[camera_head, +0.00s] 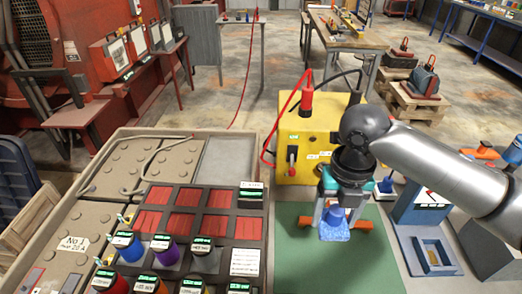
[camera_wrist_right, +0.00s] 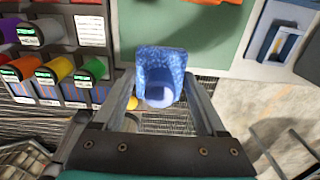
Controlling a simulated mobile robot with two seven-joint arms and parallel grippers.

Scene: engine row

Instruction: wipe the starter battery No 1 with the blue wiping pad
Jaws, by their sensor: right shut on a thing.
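My right gripper (camera_head: 335,214) comes in from the right and hangs over the green mat. It is shut on the blue wiping pad (camera_head: 334,228), which also shows between the fingers in the right wrist view (camera_wrist_right: 161,65). The starter battery No 1 (camera_head: 60,261) is a beige block with round caps at the lower left, with a white "No 1" label on top. The gripper and pad are well to the right of the battery, apart from it. The battery is not clearly seen in the wrist view. My left gripper is not in view.
A rack with red panels (camera_head: 197,196) and several coloured cylinders stands between battery and gripper. A yellow box (camera_head: 303,135) with red and black leads stands behind the gripper. The green mat (camera_head: 300,262) has an orange item (camera_head: 363,225) on it. A blue-grey tray (camera_head: 435,256) is at right.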

